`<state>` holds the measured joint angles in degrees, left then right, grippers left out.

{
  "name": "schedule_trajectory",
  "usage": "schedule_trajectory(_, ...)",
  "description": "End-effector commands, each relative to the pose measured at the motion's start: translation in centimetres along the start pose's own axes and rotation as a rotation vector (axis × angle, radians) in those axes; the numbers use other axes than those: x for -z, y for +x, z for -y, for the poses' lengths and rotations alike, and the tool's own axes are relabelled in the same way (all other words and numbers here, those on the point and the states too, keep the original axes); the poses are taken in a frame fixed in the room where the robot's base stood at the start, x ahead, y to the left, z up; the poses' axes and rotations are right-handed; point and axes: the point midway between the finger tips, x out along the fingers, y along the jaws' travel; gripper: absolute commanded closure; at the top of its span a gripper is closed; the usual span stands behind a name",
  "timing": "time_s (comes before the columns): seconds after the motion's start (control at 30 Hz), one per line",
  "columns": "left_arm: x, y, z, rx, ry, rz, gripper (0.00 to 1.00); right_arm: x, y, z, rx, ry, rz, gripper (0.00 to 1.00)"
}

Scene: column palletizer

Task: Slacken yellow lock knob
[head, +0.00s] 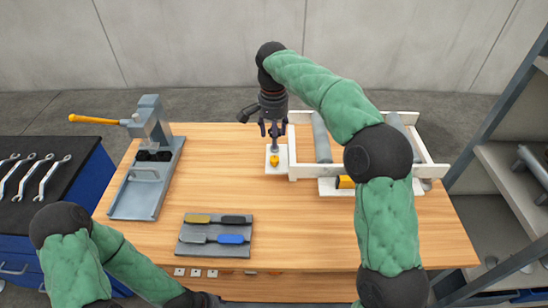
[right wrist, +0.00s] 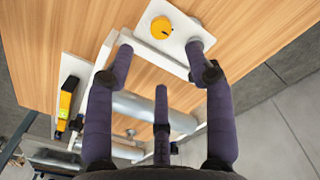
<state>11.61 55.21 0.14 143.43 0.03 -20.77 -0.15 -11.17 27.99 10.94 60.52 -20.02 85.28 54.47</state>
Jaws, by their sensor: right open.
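The yellow lock knob (head: 274,160) sits on a small white plate (head: 283,167) at the left side of a white frame. My right gripper (head: 273,130) points down just above and behind the knob in the head view, open and empty. In the right wrist view the knob (right wrist: 161,27) shows a dark mark on its top and lies beyond the spread fingers (right wrist: 160,70), apart from them. My left arm (head: 75,250) is at the lower left; its gripper cannot be made out clearly.
The white frame (head: 293,165) holds grey cylinders (head: 321,138). A yellow and black tool (right wrist: 66,100) lies beside it. A grey press with an orange handle (head: 148,125) stands at left. A grey tray (head: 215,251) holds several handled tools. Wooden tabletop (head: 300,225) between is clear.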

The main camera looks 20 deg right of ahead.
Motion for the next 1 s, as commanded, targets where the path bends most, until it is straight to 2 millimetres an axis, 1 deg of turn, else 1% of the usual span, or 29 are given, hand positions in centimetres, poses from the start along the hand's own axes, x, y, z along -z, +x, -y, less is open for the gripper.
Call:
schedule_trajectory(0.03,0.0,0.5,0.2,0.000,0.000,0.000,0.60,0.0,1.0,-0.1,-0.002,0.000,0.002,0.46)
schedule_trajectory(0.3,0.1,2.6,0.9,0.000,0.000,0.000,0.60,0.0,5.9,-0.1,-0.002,0.000,0.002,0.46)
schedule_trajectory(0.5,0.1,3.7,1.3,0.000,0.000,0.000,0.60,0.0,8.6,0.0,-0.001,0.000,0.001,0.46)
schedule_trajectory(0.7,0.1,4.0,1.4,0.000,0.000,0.000,0.60,0.0,9.7,0.0,0.000,0.000,0.001,0.46)
schedule_trajectory(1.0,0.1,4.0,1.4,0.000,0.000,0.000,0.60,0.0,9.8,0.0,0.000,0.000,0.000,0.46)
